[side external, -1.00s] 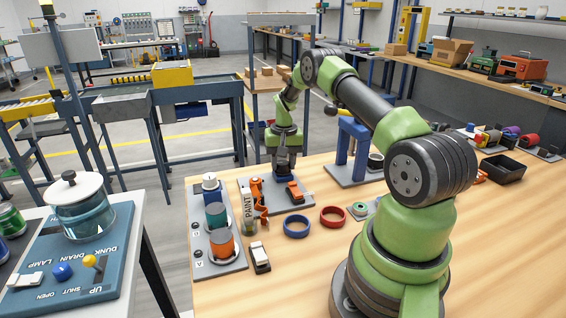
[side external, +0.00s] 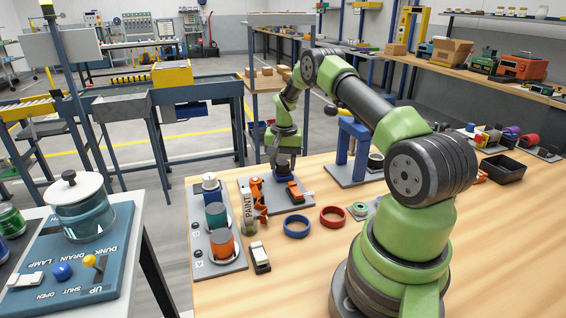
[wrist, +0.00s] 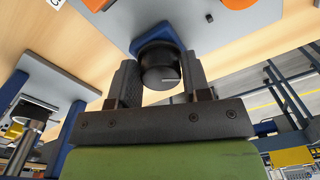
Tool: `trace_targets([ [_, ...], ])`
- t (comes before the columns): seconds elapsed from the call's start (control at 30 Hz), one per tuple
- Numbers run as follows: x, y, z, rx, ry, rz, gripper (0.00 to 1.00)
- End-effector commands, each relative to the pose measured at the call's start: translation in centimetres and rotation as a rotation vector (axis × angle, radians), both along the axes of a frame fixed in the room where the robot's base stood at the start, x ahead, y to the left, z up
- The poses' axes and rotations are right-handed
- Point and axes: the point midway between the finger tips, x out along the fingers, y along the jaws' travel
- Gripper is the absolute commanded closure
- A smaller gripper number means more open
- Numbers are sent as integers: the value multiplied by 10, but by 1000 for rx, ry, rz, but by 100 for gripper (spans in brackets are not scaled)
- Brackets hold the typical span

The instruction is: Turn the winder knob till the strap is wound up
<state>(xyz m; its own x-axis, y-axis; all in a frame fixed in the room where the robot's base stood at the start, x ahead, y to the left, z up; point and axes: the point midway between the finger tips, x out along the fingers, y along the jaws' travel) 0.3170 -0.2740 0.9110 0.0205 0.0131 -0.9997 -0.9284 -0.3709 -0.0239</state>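The winder knob (wrist: 158,68) is a round black knob on a blue mount (wrist: 146,22) in the wrist view. My gripper (wrist: 161,75) has one finger on each side of it, and both look close against its sides. In the side external view my gripper (side external: 285,168) points down over the grey plate (side external: 312,196) at the far edge of the bench and mostly hides the knob. An orange part (side external: 293,189) sits on that plate just right of the gripper. I cannot make out the strap clearly.
A PAINT tube (side external: 248,212) and orange pieces (side external: 257,192) stand left of the gripper. A blue stand (side external: 345,150) rises close on the right. A blue ring (side external: 296,227) and a red ring (side external: 333,217) lie in front.

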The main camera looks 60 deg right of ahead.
Motion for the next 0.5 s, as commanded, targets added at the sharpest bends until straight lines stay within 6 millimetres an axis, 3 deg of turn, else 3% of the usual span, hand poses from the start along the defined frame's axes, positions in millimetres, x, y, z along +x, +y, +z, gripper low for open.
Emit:
trace_targets([
  [0.03,0,0,0,0,0,1,44],
  [0.1,0,0,0,-1,0,1,34],
  [0.37,0,-1,1,-4,-2,3,34],
  [0.5,1,-1,14,-5,-3,3,34],
])
